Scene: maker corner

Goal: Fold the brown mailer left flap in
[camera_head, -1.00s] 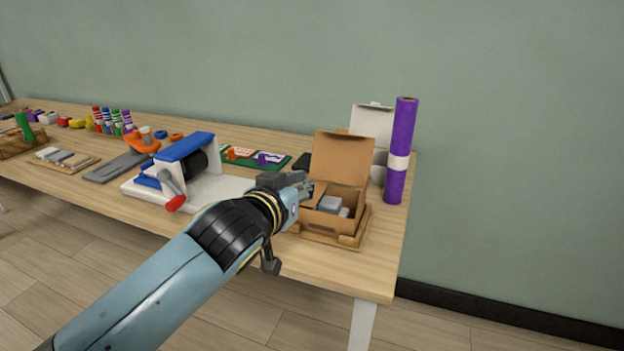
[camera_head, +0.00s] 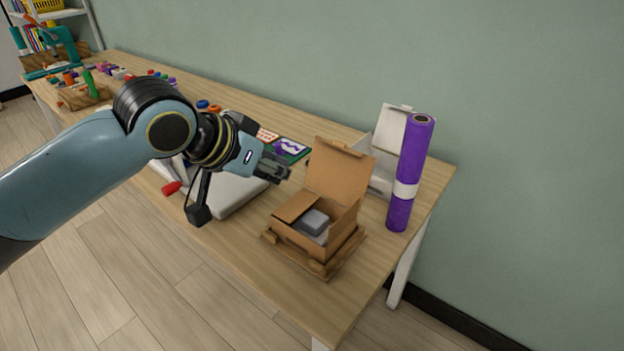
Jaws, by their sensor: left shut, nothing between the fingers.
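The brown mailer (camera_head: 337,178) stands open on the table, its lid upright at the back. Its left flap (camera_head: 294,206) slopes inward over the left part of the box opening. A grey item (camera_head: 314,221) lies inside, partly covered by the flap. My left gripper (camera_head: 283,171) is shut and empty. It is in the air to the left of the lid and above the left flap, apart from it in the picture. My right gripper is not in view.
The mailer sits on a wooden base (camera_head: 322,268). A purple roll (camera_head: 411,170) stands to its right, and an open white box (camera_head: 388,135) is behind it. A white-based device (camera_head: 236,195) lies left, partly hidden by my arm. The table's front right is clear.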

